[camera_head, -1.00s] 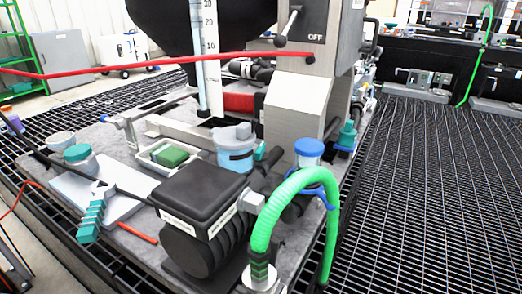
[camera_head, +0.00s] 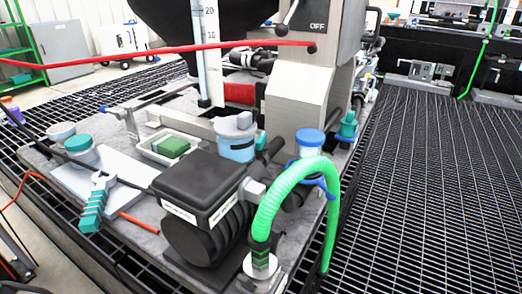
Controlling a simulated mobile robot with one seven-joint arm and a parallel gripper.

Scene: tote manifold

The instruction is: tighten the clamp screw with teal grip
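A ribbed teal grip (camera_head: 92,211) with a pale grey forked head lies at the left front of the grey bench, beside a white slab; it looks like a hand tool. A metal bar clamp (camera_head: 128,124) stands at the bench's left back edge, and no teal shows clearly on it. Small teal parts also show beside the blue-grey cup (camera_head: 262,142) and at the right back edge (camera_head: 348,127). I cannot tell which teal part is the clamp screw's grip. My gripper is not in view.
A black motor-like unit (camera_head: 203,190) and a green ribbed hose (camera_head: 290,185) fill the bench front. A red bar (camera_head: 150,52) crosses the upper left. A grey column (camera_head: 297,105) stands behind. Open dark grating (camera_head: 430,190) lies at right.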

